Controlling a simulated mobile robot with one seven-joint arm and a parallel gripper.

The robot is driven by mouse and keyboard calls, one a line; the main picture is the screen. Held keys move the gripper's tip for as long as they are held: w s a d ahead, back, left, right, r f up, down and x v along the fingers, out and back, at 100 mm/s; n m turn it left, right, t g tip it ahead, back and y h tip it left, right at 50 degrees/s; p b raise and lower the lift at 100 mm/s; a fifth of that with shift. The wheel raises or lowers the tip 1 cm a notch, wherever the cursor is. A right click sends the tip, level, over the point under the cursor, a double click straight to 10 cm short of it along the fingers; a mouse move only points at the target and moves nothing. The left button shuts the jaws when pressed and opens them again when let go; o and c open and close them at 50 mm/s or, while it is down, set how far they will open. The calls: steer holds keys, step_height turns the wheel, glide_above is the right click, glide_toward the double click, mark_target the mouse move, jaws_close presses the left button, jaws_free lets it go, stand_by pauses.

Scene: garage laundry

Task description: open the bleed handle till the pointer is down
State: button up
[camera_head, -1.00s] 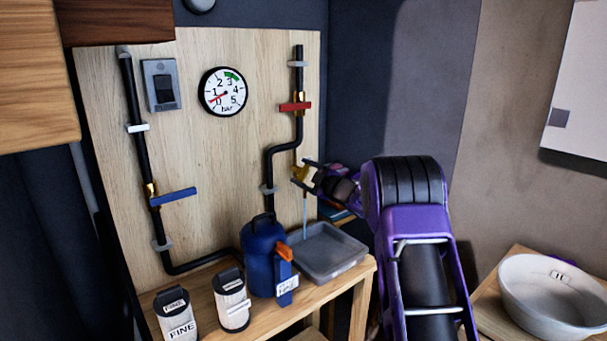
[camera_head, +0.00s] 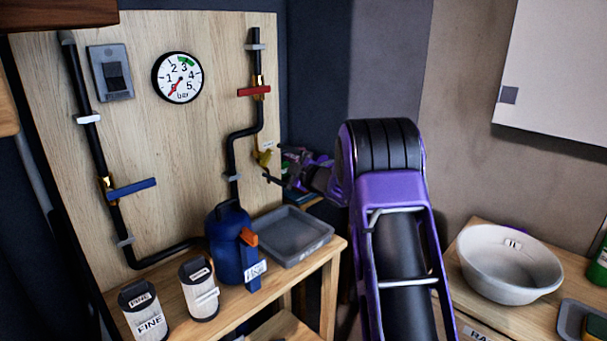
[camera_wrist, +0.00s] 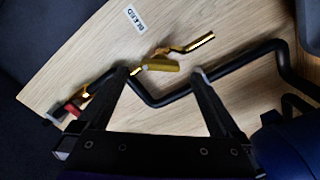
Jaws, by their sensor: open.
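The small yellow bleed handle (camera_head: 264,157) sits on the bleed tap low on the right pipe. In the wrist view the yellow handle (camera_wrist: 162,66) lies between my fingertips, with space to either side. My gripper (camera_head: 272,165) is open and empty, just right of the tap in the head view; its two black fingers also show in the wrist view (camera_wrist: 160,75). The round pressure gauge (camera_head: 178,77) hangs on the board, its red pointer slanting down and left near the bottom of the scale. No water stream shows below the tap.
A grey tray (camera_head: 290,236) stands on the bench below the tap, beside a blue filter housing (camera_head: 228,240). A red lever (camera_head: 254,91) is above the tap and a blue lever (camera_head: 132,188) is at left. Two white filters stand in front.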

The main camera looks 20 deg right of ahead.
steer(key=v, duration=1.2)
steer(key=shift+s, duration=0.2)
